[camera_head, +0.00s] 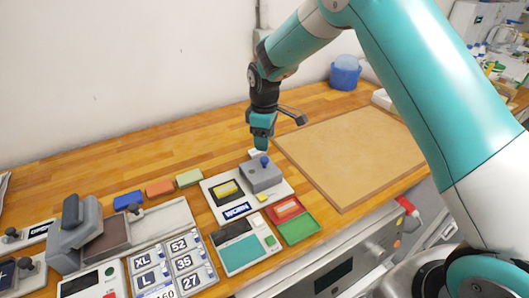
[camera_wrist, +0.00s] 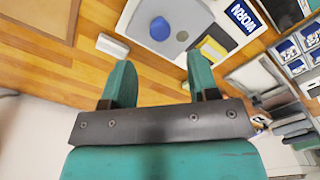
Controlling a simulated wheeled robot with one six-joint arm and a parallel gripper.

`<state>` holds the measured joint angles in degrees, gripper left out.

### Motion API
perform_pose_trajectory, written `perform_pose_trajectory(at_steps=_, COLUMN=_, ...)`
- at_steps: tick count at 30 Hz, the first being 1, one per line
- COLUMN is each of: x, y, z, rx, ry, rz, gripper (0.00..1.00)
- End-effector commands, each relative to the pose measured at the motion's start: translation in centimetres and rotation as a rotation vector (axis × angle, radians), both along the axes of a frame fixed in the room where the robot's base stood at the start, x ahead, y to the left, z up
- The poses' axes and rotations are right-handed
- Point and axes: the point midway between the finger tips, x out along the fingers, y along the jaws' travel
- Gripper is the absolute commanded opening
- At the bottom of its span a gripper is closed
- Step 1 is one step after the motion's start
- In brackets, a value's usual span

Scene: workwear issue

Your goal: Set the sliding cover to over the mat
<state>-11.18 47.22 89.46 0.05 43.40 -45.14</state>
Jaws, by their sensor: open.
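A grey sliding cover (camera_head: 260,178) with a blue knob (camera_head: 265,161) sits on the right part of a white base plate (camera_head: 232,179). In the wrist view the cover (camera_wrist: 180,12) and its round blue knob (camera_wrist: 159,29) show just beyond the fingertips. A yellow-and-black pad (camera_head: 227,190) lies beside the cover, uncovered, above a label reading WORN (camera_head: 237,211); I cannot tell whether this pad is the mat. My gripper (camera_head: 262,146) is above the knob and a little behind it, open and empty. Its two fingers (camera_wrist: 160,70) are apart in the wrist view.
A large tan board (camera_head: 345,153) lies right of the plate. A red-and-green tray (camera_head: 298,228), a teal-screened device (camera_head: 240,251) and numbered size tiles (camera_head: 183,263) lie in front. Blue, orange and green blocks (camera_head: 160,188) line the back left.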

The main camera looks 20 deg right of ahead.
Motion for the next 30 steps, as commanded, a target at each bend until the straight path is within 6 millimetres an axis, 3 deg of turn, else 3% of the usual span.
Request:
perform_pose_trajectory(at_steps=9, x=0.0, y=0.0, z=-5.7, rx=0.000, ry=0.001, rz=0.000, gripper=0.54)
perform_pose_trajectory(at_steps=15, x=0.0, y=0.0, z=-7.1, rx=0.000, ry=-0.001, rz=0.000, gripper=0.54)
perform_pose_trajectory(at_steps=23, x=0.0, y=0.0, z=-7.2, rx=0.000, ry=-0.001, rz=0.000, gripper=0.54)
perform_pose_trajectory(at_steps=30, x=0.0, y=0.0, z=-7.2, rx=0.000, ry=-0.001, rz=0.000, gripper=0.01)
